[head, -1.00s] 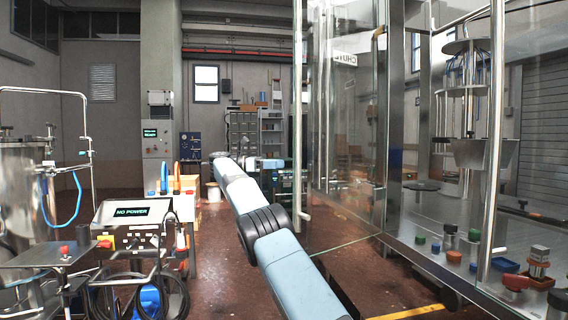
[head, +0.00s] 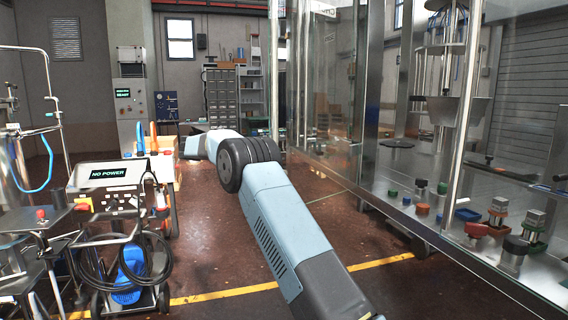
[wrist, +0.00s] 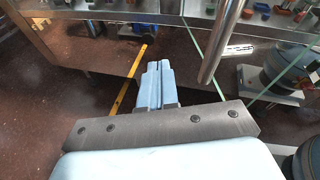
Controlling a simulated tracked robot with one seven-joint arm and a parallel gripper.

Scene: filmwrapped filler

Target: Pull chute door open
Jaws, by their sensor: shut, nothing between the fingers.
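The chute door (head: 325,110) is a clear glass panel on the cabinet front. Its greenish lower edge runs out at an angle from a steel post, so it appears to stand ajar. A partly cut-off label is at its top. A long vertical steel handle bar (head: 273,75) is on its left side. In the wrist view, a round steel bar (wrist: 222,40), apparently this handle, is just right of my gripper (wrist: 155,68). Its light blue fingers are together and empty, apart from the bar in the picture. In the head view my arm covers the middle and my fingers are not discernible.
The steel-and-glass cabinet (head: 440,235) fills the right, with several small coloured parts on its deck. A cart with a NO POWER screen (head: 108,173) and coiled cables stands left.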

